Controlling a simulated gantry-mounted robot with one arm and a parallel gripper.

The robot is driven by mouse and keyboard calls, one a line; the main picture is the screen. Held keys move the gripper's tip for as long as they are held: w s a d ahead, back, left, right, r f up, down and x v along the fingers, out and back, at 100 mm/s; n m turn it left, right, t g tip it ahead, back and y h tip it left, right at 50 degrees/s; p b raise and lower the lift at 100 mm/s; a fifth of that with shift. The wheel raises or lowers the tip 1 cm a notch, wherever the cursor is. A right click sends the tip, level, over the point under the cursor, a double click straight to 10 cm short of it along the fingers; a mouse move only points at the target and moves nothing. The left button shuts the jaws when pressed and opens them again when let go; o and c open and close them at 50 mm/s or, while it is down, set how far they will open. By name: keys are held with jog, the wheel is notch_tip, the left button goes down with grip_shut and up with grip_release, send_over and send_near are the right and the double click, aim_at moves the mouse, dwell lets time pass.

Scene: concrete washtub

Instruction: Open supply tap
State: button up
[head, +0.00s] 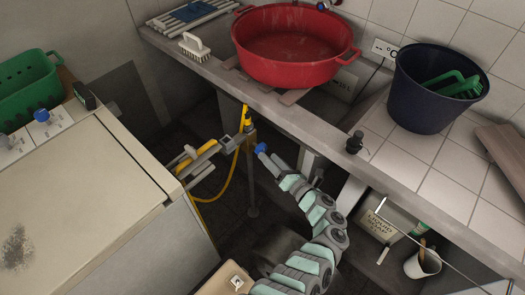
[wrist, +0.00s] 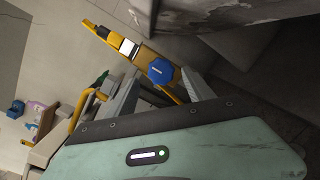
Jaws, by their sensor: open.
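The supply tap shows in the wrist view as a blue round knob (wrist: 161,72) on a yellow body (wrist: 122,45). In the head view its blue knob (head: 261,148) stands just right of the upright pipe below the counter edge. My gripper (head: 271,159) reaches up to it from the lower right. In the wrist view my gripper (wrist: 163,86) is open, with one grey finger on each side of the knob's line and the knob between and just beyond the tips. I cannot tell whether a finger touches it.
A yellow hose (head: 232,172) hangs beside the pipe. The pale-topped cabinet (head: 85,190) stands at left. The counter overhangs at right, with a red tub (head: 285,68) and a dark blue bucket (head: 425,105) on it.

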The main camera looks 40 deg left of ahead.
aim_at(261, 150)
jog(key=a, duration=0.2)
jog(key=w+a+b, duration=0.1)
jog(key=a, duration=0.2)
jog(key=shift+a, duration=0.35)
grip_shut()
dwell(0.4)
